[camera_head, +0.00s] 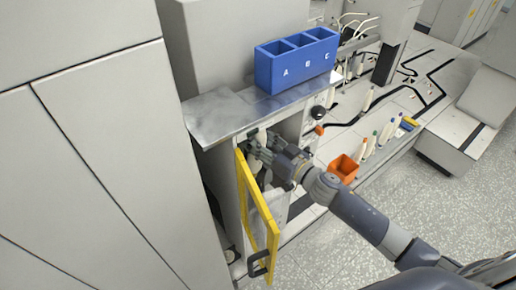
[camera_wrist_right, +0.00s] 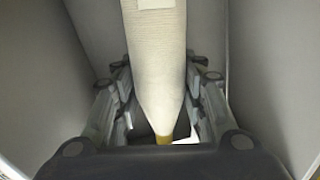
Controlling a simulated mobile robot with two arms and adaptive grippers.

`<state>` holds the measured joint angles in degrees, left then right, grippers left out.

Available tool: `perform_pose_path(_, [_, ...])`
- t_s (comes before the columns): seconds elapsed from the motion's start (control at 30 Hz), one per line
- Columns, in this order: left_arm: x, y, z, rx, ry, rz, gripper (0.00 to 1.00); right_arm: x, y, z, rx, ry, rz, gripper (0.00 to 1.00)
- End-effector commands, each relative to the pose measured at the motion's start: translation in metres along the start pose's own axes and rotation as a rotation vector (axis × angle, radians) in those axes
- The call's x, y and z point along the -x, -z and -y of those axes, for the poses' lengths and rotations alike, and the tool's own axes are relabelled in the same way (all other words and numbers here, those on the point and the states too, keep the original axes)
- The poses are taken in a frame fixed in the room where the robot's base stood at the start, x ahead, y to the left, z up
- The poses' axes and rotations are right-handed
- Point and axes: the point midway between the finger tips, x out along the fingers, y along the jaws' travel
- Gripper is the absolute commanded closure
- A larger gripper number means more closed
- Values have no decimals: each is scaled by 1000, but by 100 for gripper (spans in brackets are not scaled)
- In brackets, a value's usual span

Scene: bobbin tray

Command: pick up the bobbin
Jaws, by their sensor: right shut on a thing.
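A cream-white bobbin (camera_wrist_right: 156,70) fills the upper middle of the right wrist view. It has a tapered end with a yellow tip, and a pale label patch shows near the top edge. My right gripper (camera_wrist_right: 158,88) is shut on it, with one finger on each side. In the head view my right gripper (camera_head: 258,147) is at the opening of the grey cabinet, behind the yellow-framed door. The bobbin is mostly hidden there by the gripper and door. My left gripper is not in view.
The yellow-framed door (camera_head: 262,210) stands open close to my right gripper. Above is a metal shelf top (camera_head: 222,112) with a blue three-compartment tray (camera_head: 262,72) marked A, B, C. An orange box (camera_head: 343,169) and several bobbins stand to the right.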

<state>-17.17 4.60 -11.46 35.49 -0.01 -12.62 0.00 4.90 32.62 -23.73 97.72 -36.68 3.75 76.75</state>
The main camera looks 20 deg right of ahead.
Motion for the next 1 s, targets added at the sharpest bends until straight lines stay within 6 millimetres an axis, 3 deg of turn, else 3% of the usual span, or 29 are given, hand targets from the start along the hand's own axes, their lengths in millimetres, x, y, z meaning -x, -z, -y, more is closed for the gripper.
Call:
perform_pose_path(0.7, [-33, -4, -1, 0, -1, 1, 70, 149, -2, -24, -2, -1, 4, 88])
perform_pose_path(1.0, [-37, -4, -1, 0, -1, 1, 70, 185, 2, -30, -1, -1, 1, 88])
